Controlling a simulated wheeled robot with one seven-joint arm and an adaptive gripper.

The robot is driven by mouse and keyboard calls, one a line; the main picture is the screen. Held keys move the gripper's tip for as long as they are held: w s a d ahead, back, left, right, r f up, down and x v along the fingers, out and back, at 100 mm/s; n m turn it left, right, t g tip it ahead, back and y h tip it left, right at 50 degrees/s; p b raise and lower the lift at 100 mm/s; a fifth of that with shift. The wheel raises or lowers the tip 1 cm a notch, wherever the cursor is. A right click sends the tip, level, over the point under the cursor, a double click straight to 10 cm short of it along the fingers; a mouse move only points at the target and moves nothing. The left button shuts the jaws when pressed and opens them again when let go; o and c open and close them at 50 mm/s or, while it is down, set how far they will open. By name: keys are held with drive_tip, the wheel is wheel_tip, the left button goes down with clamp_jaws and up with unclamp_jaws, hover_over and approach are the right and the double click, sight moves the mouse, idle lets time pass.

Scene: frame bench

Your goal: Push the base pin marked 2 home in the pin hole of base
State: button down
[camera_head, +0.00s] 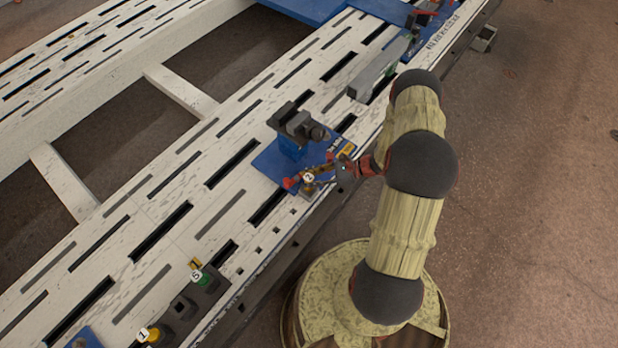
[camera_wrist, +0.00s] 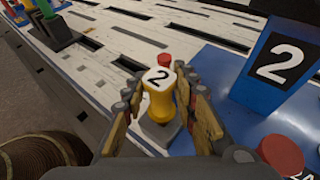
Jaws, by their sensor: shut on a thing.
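The base pin marked 2 (camera_wrist: 159,100) has a yellow body and a white cap with a black 2. It stands roughly upright between the fingers of my gripper (camera_wrist: 165,108), which is shut on it. In the head view the pin's white cap (camera_head: 308,178) shows at the front edge of the blue base (camera_head: 272,163). A grey block or collar (camera_wrist: 160,132) lies below the pin. The pin hole is hidden, and I cannot tell how deep the pin sits. A blue block with a white 2 plate (camera_wrist: 280,62) stands on the base to the right.
A dark clamp (camera_head: 297,122) stands on the blue base. Red knobs (camera_wrist: 282,153) sit close to my gripper. A dark rack (camera_head: 183,310) with pins marked 5 (camera_head: 196,276) and 1 (camera_head: 146,335) lies at lower left. The slotted white bench (camera_head: 150,210) has bare areas.

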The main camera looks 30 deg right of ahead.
drive_tip(key=shift+f, duration=1.05)
drive_tip(key=c, duration=1.3)
unclamp_jaws()
drive_tip(key=shift+c, duration=0.2)
drive_tip(key=shift+d, duration=0.1)
drive_tip(key=v, duration=1.2)
